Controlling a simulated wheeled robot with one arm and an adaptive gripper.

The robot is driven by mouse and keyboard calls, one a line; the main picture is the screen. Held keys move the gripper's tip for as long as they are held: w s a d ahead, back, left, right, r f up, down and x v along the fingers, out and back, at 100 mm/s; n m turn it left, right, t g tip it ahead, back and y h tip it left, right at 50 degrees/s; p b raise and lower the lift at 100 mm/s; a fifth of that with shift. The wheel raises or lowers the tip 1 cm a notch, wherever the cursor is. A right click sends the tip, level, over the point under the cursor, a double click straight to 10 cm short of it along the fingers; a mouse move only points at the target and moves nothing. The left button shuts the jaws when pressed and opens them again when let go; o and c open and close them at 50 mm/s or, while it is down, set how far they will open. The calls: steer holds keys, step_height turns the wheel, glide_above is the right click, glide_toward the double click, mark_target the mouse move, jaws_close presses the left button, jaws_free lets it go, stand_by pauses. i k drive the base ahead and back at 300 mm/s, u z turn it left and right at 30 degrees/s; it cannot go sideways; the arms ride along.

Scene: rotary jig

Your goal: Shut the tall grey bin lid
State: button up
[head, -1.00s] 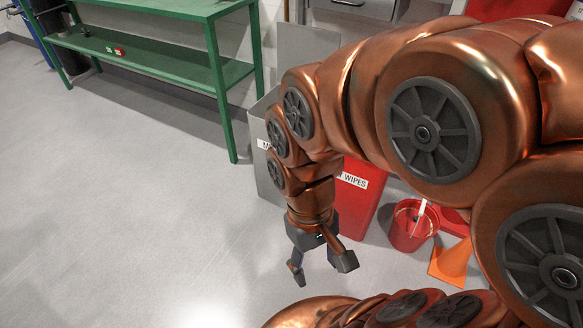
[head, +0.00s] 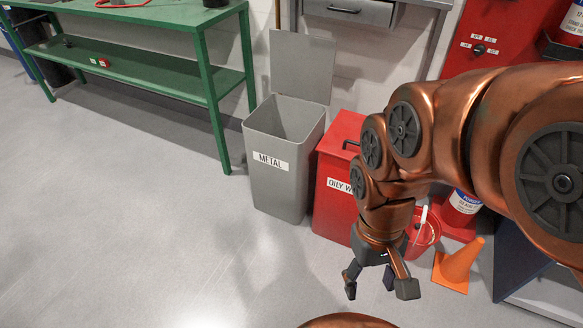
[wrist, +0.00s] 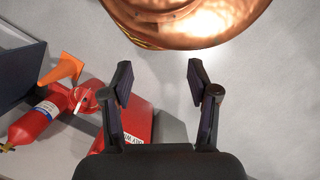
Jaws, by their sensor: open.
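The tall grey bin (head: 283,178), labelled METAL, stands on the floor left of the red bin. Its grey lid (head: 302,66) is raised upright at the back against the wall, and the bin's mouth is open. My gripper (head: 376,290) is to the right of the grey bin and nearer to me, in front of the red bin. It points down, open and empty, touching nothing. In the wrist view my gripper (wrist: 160,85) shows its two fingers spread apart. A grey patch beside the red bin there may be part of the grey bin.
The red oily wipes bin (head: 335,180) stands right beside the grey bin. A red bucket (head: 424,232), an orange cone (head: 458,262) and a fire extinguisher (head: 462,205) are further right. A green bench (head: 160,12) is at the left. The floor in front is clear.

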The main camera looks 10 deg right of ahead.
mark_target(302, 64)
steer(key=u, duration=2.2)
steer(key=k, duration=1)
steer(key=z, duration=1.5)
steer(key=i, duration=0.95)
